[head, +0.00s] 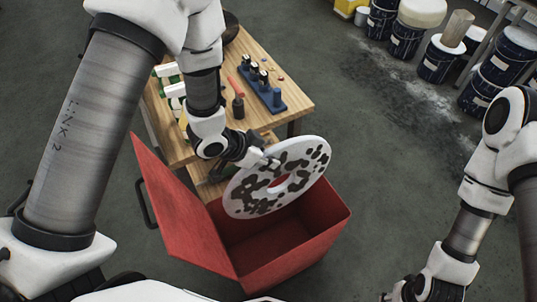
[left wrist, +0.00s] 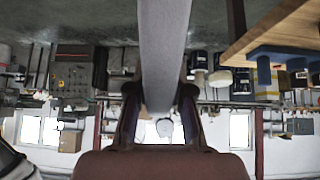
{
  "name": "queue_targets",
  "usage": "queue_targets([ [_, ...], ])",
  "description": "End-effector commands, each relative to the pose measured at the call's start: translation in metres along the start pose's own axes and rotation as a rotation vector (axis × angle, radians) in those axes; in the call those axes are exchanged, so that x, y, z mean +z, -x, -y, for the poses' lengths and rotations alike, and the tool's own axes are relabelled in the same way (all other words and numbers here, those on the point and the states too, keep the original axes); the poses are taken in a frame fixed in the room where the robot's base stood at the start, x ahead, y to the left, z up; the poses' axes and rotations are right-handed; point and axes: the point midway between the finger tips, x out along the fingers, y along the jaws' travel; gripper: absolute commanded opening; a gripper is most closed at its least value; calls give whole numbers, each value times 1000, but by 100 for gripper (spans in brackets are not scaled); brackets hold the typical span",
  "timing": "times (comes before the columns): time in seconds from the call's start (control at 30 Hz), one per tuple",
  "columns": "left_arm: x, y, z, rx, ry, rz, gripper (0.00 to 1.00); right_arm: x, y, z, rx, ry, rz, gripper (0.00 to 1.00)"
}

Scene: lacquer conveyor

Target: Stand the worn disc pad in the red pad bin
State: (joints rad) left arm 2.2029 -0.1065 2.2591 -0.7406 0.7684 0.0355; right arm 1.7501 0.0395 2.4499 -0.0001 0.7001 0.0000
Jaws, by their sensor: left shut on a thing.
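The worn disc pad (head: 300,158) is a white ring with dark blotches and a central hole. My left gripper (head: 266,161) is shut on its upper left edge and holds it tilted over the red pad bin (head: 290,262). The bin's lid (head: 178,212) stands open at the left. The pad's lower part overlaps the bin's opening; I cannot tell whether it is below the rim. In the left wrist view the pad (left wrist: 163,50) shows edge-on between the two dark fingers (left wrist: 160,108).
A wooden table (head: 285,68) stands behind the bin, with a blue rack (head: 264,93) and small tools on it. Paint buckets (head: 438,60) stand at the back right. The grey floor right of the bin is clear.

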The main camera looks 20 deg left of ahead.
Motion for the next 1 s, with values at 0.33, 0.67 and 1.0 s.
queue_targets([
  [0.33,30,-37,1,0,1,1,0,0,-35,0,0,-1,1,40],
  [0.67,55,-67,2,0,1,0,0,0,-63,0,0,0,0,40],
  [1.0,80,-99,2,0,0,0,0,0,-91,-1,0,0,0,40],
])
